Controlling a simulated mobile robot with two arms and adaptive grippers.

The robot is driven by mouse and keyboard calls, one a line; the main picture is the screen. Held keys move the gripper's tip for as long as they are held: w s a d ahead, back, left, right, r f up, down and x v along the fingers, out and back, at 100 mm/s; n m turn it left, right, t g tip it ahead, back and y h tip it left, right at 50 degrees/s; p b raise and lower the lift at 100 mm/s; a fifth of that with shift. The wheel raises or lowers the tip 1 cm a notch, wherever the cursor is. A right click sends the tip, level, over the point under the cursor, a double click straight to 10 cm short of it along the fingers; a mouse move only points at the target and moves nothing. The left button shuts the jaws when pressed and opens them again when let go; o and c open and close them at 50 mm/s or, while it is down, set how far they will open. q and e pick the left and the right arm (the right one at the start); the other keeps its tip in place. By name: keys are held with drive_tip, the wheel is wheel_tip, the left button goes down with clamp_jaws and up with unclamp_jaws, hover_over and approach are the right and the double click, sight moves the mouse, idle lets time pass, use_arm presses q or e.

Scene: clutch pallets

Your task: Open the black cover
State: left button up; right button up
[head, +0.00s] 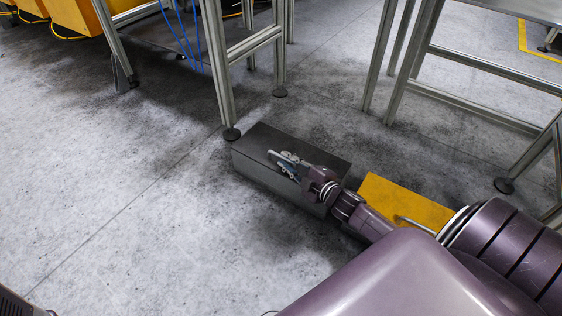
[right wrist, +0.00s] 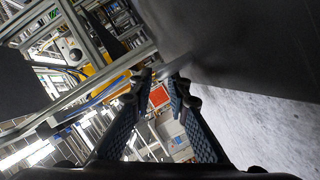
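A long dark grey-black box with a flat black cover (head: 265,137) stands on the floor in the middle of the head view. The cover looks closed and lies flat. My right gripper (head: 275,158) is over the near side of the box, its fingers pointing left. I cannot tell whether it touches the cover. In the right wrist view the two fingers (right wrist: 162,80) stand apart with nothing between them. A large dark surface (right wrist: 240,40), apparently the box, fills the upper right there. My arm hides part of the box's right end. My left gripper is not in view.
A yellow box (head: 405,202) with a metal handle stands right of the black one, partly behind my arm. Metal table legs (head: 220,70) rise just behind the black box, and another metal frame (head: 480,65) stands at right. The floor (head: 110,190) at left is free.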

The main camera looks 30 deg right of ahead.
sight(282, 157)
drive_tip(key=shift+b+x, duration=0.65)
drive_tip(key=shift+x, duration=0.95)
clamp_jaws()
